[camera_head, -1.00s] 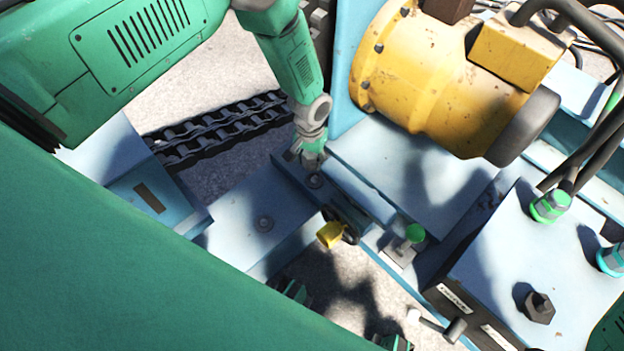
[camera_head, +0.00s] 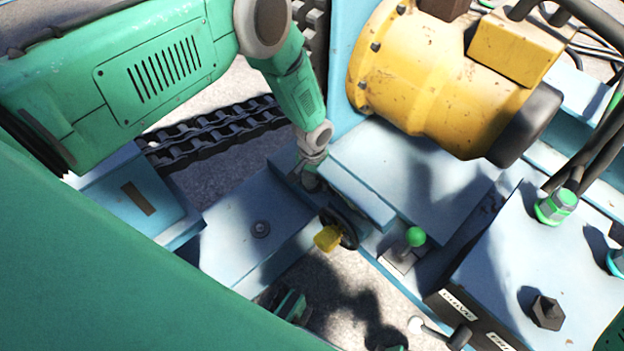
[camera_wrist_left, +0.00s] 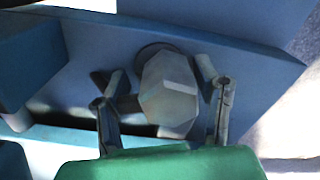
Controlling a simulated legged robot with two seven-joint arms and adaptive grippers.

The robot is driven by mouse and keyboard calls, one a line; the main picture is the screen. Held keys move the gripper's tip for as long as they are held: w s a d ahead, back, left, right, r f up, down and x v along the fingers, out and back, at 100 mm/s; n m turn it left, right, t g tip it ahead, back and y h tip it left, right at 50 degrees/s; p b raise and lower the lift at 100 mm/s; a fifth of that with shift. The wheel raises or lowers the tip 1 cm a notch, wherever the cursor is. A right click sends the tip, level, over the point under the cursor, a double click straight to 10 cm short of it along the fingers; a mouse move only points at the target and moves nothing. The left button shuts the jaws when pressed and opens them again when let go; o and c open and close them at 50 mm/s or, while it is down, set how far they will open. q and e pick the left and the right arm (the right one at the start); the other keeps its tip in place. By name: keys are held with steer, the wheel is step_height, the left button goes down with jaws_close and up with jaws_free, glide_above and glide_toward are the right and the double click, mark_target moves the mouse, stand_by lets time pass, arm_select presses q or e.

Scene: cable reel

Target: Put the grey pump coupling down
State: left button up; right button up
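The grey pump coupling (camera_wrist_left: 168,95) is a faceted grey piece in the left wrist view, on or just above a blue surface. My left gripper (camera_wrist_left: 163,90) has its two fingers spread on either side of it, with a visible gap on the left side; the right finger is close to it. In the head view my left gripper (camera_head: 311,178) reaches down to a blue ledge beside the blue frame. The coupling cannot be made out there. My right gripper is not clearly seen.
A black handwheel (camera_head: 341,228) with a yellow part (camera_head: 327,238) is just below the gripper. A green-knobbed lever (camera_head: 414,237) stands to the right. A yellow motor (camera_head: 435,80) is above right. A blue plate (camera_head: 250,215) at left is mostly bare.

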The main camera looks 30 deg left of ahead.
arm_select(q)
steer(key=shift+d+r, duration=0.1)
steer(key=shift+d, duration=0.1)
steer(key=r+p, duration=0.1)
steer(key=r, duration=0.1)
steer(key=r+p, duration=0.1)
steer(key=r, duration=0.1)
steer(key=r+p, duration=0.1)
steer(key=r, duration=0.1)
steer(key=shift+a+r, duration=0.35)
steer(key=shift+a, duration=0.05)
steer(key=r, duration=0.1)
steer(key=r+p, duration=0.1)
steer(key=r, duration=0.3)
steer(key=shift+d+r+p, duration=0.1)
steer(key=shift+d+p, duration=0.2)
steer(key=shift+p, duration=0.1)
steer(key=shift+a, duration=0.15)
arm_select(e)
step_height(320, 180, up, 5)
steer(key=shift+f, duration=0.15)
arm_select(q)
steer(key=shift+a, duration=0.1)
